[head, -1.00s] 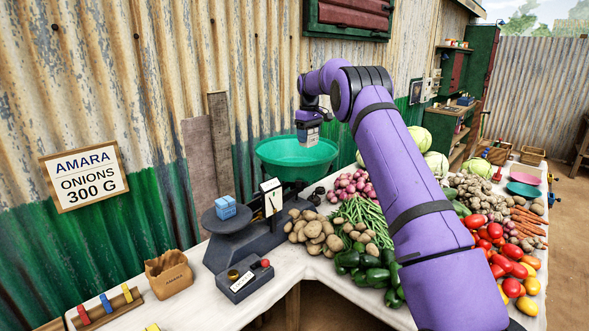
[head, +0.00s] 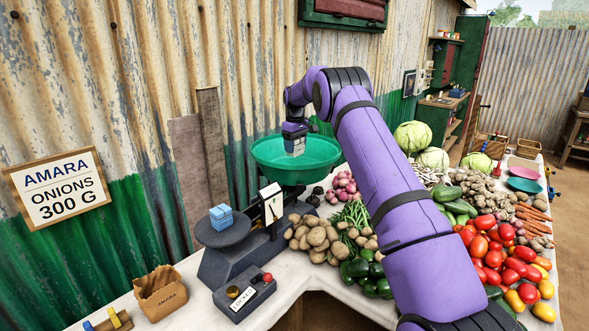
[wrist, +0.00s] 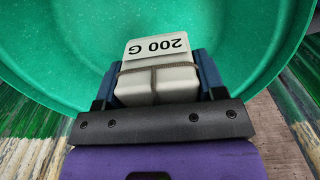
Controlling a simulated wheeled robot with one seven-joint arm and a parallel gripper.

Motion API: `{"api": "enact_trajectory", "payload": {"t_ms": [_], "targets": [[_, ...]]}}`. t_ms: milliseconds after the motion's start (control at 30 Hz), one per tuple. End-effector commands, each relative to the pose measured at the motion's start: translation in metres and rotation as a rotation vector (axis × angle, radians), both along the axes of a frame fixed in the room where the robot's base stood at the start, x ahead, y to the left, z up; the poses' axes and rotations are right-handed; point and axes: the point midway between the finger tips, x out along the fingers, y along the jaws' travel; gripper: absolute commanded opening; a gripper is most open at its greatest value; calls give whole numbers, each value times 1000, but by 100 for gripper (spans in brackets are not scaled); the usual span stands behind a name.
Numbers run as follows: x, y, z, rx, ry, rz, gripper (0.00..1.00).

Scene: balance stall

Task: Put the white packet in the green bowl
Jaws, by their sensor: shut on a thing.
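The white packet (wrist: 160,82) is tied with string and has a "200 G" label. My gripper (wrist: 158,88) is shut on it, with a dark blue finger on each side in the wrist view. The green bowl (wrist: 258,30) fills the background of that view behind the packet. In the head view the bowl (head: 272,170) sits on the right side of the balance, and my gripper (head: 294,142) holds the packet (head: 297,148) at the bowl's opening. I cannot tell whether the packet touches the bowl.
The balance's dark pan (head: 222,232) on the left bears a blue block (head: 221,216). A box marked "LOCKED" (head: 245,295) stands in front. A paper bag (head: 160,292) is at the left. Potatoes (head: 315,238) and onions (head: 343,188) lie close to the bowl. A corrugated wall (head: 120,90) rises behind.

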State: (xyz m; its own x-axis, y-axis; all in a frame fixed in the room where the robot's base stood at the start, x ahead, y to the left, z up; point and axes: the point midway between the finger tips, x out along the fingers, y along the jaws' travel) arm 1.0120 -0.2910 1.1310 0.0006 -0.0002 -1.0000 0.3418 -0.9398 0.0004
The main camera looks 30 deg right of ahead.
Motion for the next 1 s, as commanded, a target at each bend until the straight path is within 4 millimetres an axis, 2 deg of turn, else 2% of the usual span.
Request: {"api": "enact_trajectory", "payload": {"t_ms": [200, 367, 633, 1000], "targets": [[0, 0, -34, 0, 2, 0, 35], [0, 0, -45, 1, 1, 0, 35], [0, 1, -83, 0, 2, 1, 35], [0, 0, -90, 0, 0, 0, 35]]}}
